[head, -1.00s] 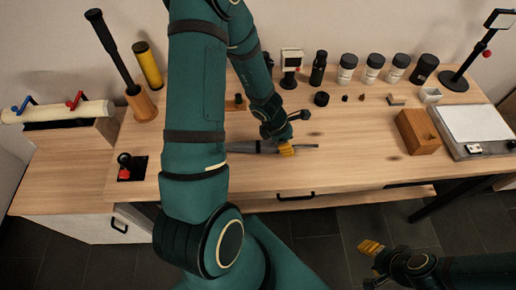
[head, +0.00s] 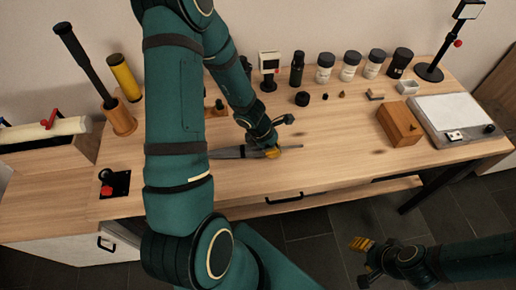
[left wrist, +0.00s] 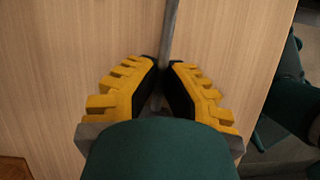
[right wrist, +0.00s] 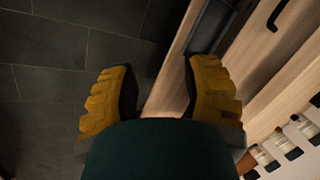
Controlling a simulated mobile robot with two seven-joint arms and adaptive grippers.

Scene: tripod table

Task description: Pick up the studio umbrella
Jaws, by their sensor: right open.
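The studio umbrella (head: 228,153) lies folded on the wooden table, grey canopy to the left and thin shaft pointing right. My left gripper (head: 272,153) is over it, low at the table, with its fingers on either side of the shaft. In the left wrist view, the two black pads of my left gripper (left wrist: 163,75) close in on the grey shaft (left wrist: 171,25). Part of the canopy is hidden behind my left arm. My right gripper (head: 361,244) is open and empty in front of the table; its spread fingers also show in the right wrist view (right wrist: 160,85).
Several dark-lidded jars (head: 350,66) and a black bottle (head: 297,68) stand along the back. A wooden box (head: 398,124) and a flat white-topped device (head: 448,115) are at right. A black tube (head: 75,55) stands in a wooden holder at left. The table's front right is clear.

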